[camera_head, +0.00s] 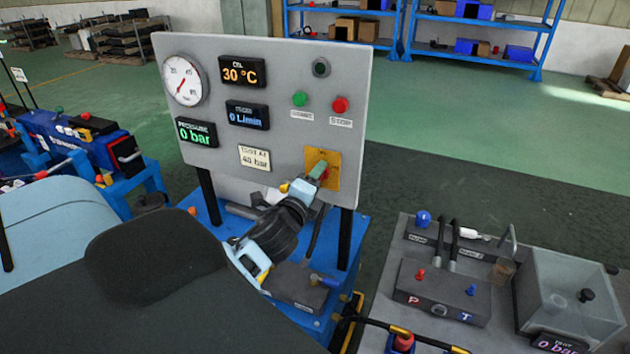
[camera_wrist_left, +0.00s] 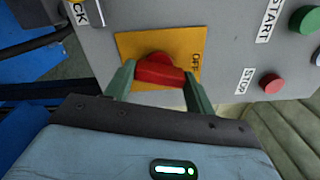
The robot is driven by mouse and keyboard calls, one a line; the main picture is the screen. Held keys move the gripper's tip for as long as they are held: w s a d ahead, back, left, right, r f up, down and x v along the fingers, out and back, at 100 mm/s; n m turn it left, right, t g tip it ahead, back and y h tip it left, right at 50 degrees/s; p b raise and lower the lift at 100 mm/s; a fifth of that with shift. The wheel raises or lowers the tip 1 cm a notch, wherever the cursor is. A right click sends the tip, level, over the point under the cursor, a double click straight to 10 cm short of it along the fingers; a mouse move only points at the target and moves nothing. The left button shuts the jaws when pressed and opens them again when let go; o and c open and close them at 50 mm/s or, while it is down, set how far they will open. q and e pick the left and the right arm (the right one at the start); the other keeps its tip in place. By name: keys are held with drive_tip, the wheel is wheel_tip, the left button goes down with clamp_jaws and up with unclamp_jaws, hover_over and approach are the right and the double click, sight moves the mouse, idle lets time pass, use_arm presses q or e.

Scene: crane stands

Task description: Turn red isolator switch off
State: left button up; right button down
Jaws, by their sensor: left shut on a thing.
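The red isolator switch (camera_wrist_left: 160,70) is a red rotary knob on a yellow plate (camera_wrist_left: 203,42) in the left wrist view. The plate also shows at the lower right of the grey panel in the head view (camera_head: 334,168). My left gripper (camera_wrist_left: 155,80) has its two green fingers on either side of the knob and is shut on it. In the head view my left gripper (camera_head: 318,172) reaches the plate and hides the knob. An OFF label shows on the plate beside the right finger. My right gripper is not in view.
The grey panel (camera_head: 225,50) carries a gauge, displays, a green button (camera_head: 299,99) and a red button (camera_head: 340,105) above the plate. A grey bench with hoses and a clear tank (camera_head: 570,290) stands at the lower right. Green floor lies behind.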

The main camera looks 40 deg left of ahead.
use_arm(q)
drive_tip(key=shift+n, duration=1.7)
drive_tip(key=o, duration=1)
drive_tip(key=b+v, duration=0.1)
drive_tip(key=v, duration=0.6)
drive_tip(key=shift+s, duration=0.4)
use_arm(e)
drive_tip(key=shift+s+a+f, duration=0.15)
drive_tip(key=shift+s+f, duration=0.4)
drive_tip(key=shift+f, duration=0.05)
